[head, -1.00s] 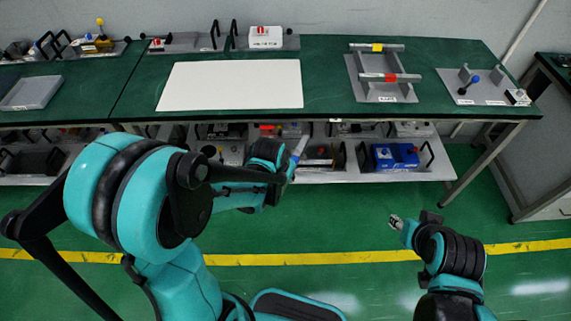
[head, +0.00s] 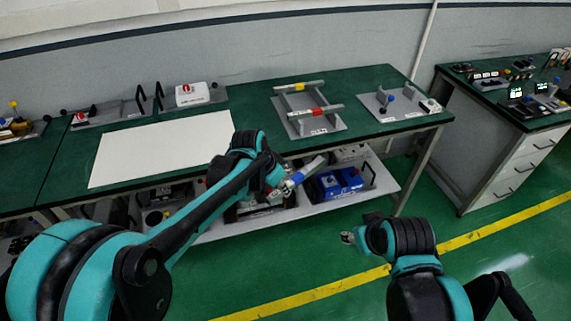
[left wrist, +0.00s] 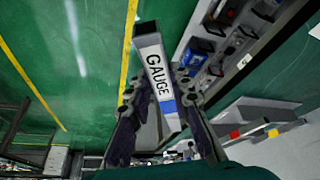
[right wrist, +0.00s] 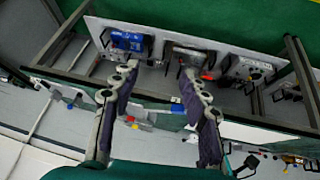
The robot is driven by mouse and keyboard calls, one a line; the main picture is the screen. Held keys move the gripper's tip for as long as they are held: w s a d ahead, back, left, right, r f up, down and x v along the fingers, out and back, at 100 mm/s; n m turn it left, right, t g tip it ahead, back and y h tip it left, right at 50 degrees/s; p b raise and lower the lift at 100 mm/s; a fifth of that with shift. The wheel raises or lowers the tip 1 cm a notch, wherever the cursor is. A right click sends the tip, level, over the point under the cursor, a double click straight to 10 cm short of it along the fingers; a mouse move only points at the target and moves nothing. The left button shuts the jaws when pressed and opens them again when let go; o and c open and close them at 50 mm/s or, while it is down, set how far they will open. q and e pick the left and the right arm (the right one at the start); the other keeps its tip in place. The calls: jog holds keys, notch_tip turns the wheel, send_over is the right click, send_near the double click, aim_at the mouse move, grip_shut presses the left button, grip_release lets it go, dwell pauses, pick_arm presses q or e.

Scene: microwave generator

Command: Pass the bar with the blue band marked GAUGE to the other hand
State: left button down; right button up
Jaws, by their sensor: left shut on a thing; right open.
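The silver bar with the blue band (head: 311,169) is in my left gripper (head: 283,187), in front of the green table's front edge. In the left wrist view the bar (left wrist: 152,52) shows its white GAUGE label, with the blue band between the fingers of my left gripper (left wrist: 158,92). The fingers are shut on it, and its labelled end sticks out past them. My right gripper (head: 348,238) is to the right of and nearer than the bar, apart from it. In the right wrist view my right gripper (right wrist: 158,82) is open and empty.
A grey rack (head: 325,124) on the table holds a yellow-banded bar (head: 299,86) and a red-banded bar (head: 316,111). A white mat (head: 165,148) lies left of it. A lower shelf (head: 300,204) carries a blue box (head: 338,182). Green floor is clear around my right gripper.

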pick_arm(q)
jog(key=shift+w, duration=0.1)
pick_arm(e)
jog(key=w+a+r+n+g, duration=0.2)
jog(key=w+a+r+n, duration=0.1)
jog(key=w+r+n, duration=0.3)
jog(key=n+g, duration=0.4)
jog(key=n, duration=1.5)
send_near(293, 178)
notch_tip(293, 178, down, 10)
jog(key=shift+w+a+r, duration=0.1)
jog(key=shift+w, duration=0.05)
grip_shut()
pick_arm(q)
jog(key=c, duration=1.3)
grip_release()
